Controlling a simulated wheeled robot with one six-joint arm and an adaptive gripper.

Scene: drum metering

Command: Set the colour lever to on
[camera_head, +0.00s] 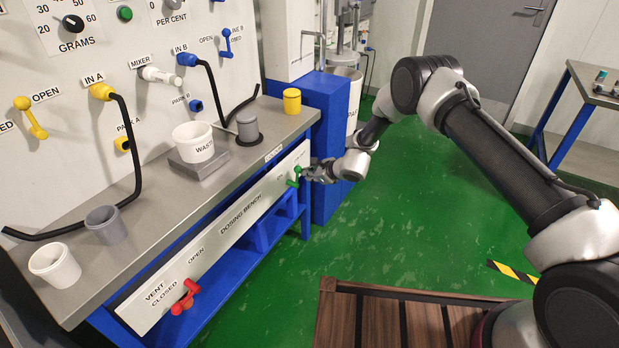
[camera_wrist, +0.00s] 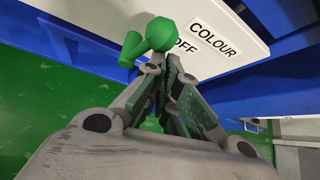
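The colour lever is green and sits at the far right end of the white front panel of the bench (camera_head: 294,176). In the wrist view the green lever (camera_wrist: 155,35) has a round hub beside the labels COLOUR and OFF, with its knob out to the left. My gripper (camera_head: 308,173) is right at the lever. In the wrist view its fingers (camera_wrist: 163,62) converge at the tips just below the hub, with nothing seen between them. Whether the tips touch the lever I cannot tell. In the head view the gripper partly hides the panel end.
A red vent lever (camera_head: 185,297) sits at the near end of the same panel. Cups and a waste pot (camera_head: 194,143) stand on the steel bench top. A blue cabinet (camera_head: 318,100) stands just beyond my gripper.

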